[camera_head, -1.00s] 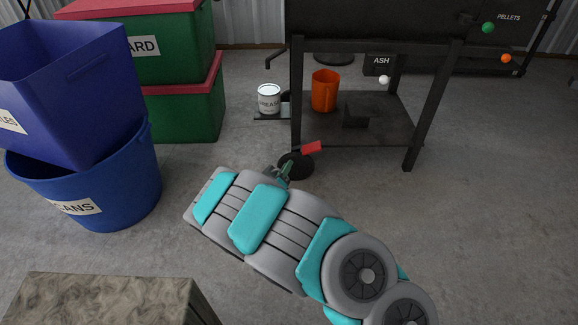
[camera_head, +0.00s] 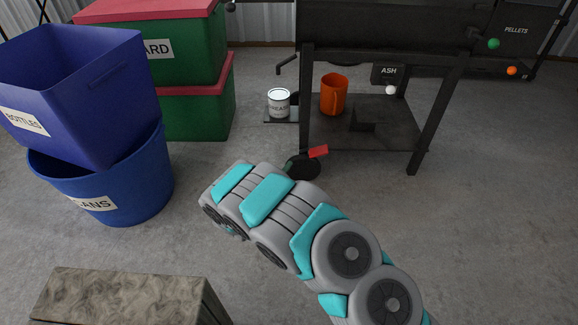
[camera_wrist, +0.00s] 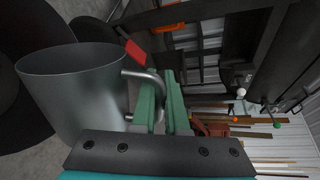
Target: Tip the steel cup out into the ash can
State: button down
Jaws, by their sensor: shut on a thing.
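The steel cup (camera_wrist: 78,95) is large at the left of the wrist view, its rim toward the picture's top; I cannot tell its true tilt or contents. My gripper (camera_wrist: 162,98) is shut on the cup's handle, with green fingers beside it. In the head view my arm mostly hides the gripper, and no cup shows. A black round object (camera_head: 302,166) with a red tab (camera_head: 318,152) is on the floor just beyond the wrist. The red tab (camera_wrist: 136,55) also shows behind the cup. An ASH label (camera_head: 389,71) is on the dark stand; I cannot tell which container is the ash can.
Blue bins (camera_head: 140,185) and green boxes (camera_head: 195,105) are at left, a stone-topped block (camera_head: 125,290) in front. Floor at right is clear.

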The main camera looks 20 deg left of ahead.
jog(key=shift+w+a+f+n+p, duration=0.1)
jog(key=shift+a+n+p, duration=0.3)
jog(key=shift+a+n, duration=0.1)
jog(key=shift+w+a+f+n+p, duration=0.1)
jog(key=shift+a+n+p, duration=0.25)
jog(key=shift+a+n, duration=0.15)
jog(key=shift+w+a+r+n+h+p, duration=0.1)
jog(key=shift+w+a+n+h+p, duration=0.15)
jog(key=shift+a+n, duration=0.45)
jog(key=shift+w+a+r+n+h, duration=0.1)
jog(key=shift+a+n+h, duration=0.25)
jog(key=shift+a+n, duration=0.3)
jog(key=shift+w+a+n+h+p, duration=0.25)
jog(key=shift+a+n, duration=0.3)
jog(key=shift+a, duration=0.3)
